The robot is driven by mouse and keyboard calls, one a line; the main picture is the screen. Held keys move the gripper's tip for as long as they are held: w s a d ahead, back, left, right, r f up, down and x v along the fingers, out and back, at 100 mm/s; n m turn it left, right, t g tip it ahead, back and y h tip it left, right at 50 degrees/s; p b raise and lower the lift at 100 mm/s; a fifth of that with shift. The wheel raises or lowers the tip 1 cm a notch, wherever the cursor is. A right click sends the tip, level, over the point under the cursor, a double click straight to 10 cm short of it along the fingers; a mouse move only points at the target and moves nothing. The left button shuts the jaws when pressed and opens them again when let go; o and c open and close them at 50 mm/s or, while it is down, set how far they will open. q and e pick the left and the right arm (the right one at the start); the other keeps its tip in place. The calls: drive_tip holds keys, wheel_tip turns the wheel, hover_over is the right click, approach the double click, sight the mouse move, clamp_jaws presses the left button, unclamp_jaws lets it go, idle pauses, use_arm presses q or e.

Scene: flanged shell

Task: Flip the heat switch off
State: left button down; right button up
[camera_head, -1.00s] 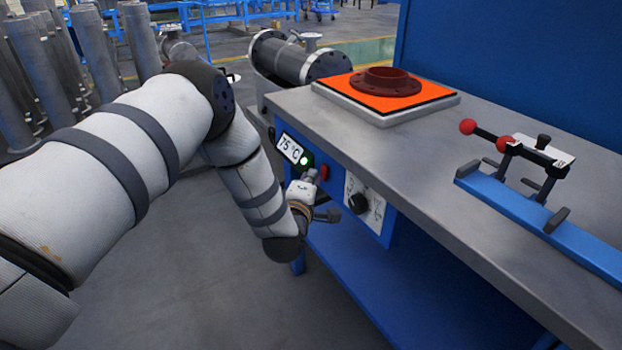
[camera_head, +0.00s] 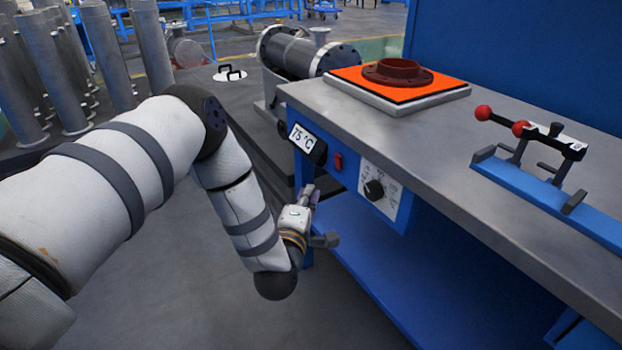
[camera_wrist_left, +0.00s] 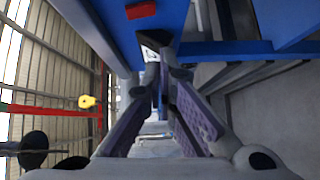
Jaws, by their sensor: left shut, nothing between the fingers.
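The red heat switch (camera_head: 338,161) is on the blue front panel of the workbench, between the 75 °C display (camera_head: 302,138) and a black knob (camera_head: 374,189). No green light shows beside the display. The red switch also shows at the top of the left wrist view (camera_wrist_left: 141,11). My left gripper (camera_head: 311,192) is below and to the left of the switch, apart from it. Its purple-padded fingers (camera_wrist_left: 164,68) are shut with nothing between them. My right gripper is out of view.
An orange heating plate (camera_head: 393,92) with a dark red flange (camera_head: 397,73) sits on the grey benchtop (camera_head: 430,130). A blue clamp fixture with red-knobbed handles (camera_head: 545,200) stands at the right. A lower blue shelf (camera_head: 370,260) lies beneath the panel.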

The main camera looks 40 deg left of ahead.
use_arm(q)
drive_tip(key=shift+f+v, duration=0.15)
drive_tip(key=shift+v, duration=0.9)
drive_tip(key=shift+f+v, duration=0.1)
drive_tip(key=shift+v, duration=1)
